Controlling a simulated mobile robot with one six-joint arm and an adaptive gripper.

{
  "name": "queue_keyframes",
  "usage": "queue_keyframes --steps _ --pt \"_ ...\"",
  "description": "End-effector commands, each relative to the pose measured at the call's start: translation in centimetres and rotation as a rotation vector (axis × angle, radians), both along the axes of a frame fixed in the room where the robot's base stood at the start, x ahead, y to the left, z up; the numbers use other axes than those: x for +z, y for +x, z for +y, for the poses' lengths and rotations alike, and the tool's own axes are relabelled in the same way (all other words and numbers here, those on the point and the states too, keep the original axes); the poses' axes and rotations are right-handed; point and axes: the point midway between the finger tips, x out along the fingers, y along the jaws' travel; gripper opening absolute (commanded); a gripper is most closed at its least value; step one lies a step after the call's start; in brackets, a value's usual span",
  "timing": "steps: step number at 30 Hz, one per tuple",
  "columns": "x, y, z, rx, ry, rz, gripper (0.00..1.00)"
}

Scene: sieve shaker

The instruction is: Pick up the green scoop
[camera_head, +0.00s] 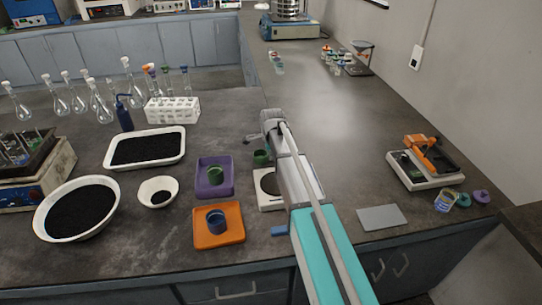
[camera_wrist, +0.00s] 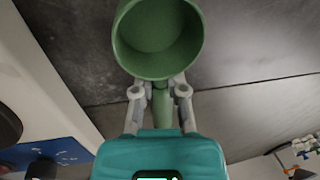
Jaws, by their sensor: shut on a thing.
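The green scoop (camera_wrist: 158,40) fills the top of the wrist view, its round empty bowl facing the camera. My gripper (camera_wrist: 160,92) is shut on its handle, which runs down between the two fingers. In the head view my gripper (camera_head: 270,135) is over the dark bench, partly hidden by my arm. A small part of the green scoop (camera_head: 262,157) shows just below it. I cannot tell exactly how high the scoop is above the bench.
A purple tray (camera_head: 228,188) holds a green cup, and an orange tray (camera_head: 236,237) holds a blue cup. A white balance (camera_head: 268,203) is partly behind my arm. Black-filled bowls and a white tray (camera_head: 180,152) stand left.

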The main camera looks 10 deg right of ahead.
Motion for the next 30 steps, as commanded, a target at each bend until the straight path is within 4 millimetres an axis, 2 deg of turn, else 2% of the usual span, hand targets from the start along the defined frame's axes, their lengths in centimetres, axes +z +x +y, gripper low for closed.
queue_keyframes --steps 10,19,30 --pt "1.0 0.0 0.0 0.000 0.000 0.000 0.00" --pt "3.6 0.0 0.0 -0.001 0.000 0.000 0.00" --pt "8.0 -3.9 0.3 0.000 0.000 0.000 0.00"
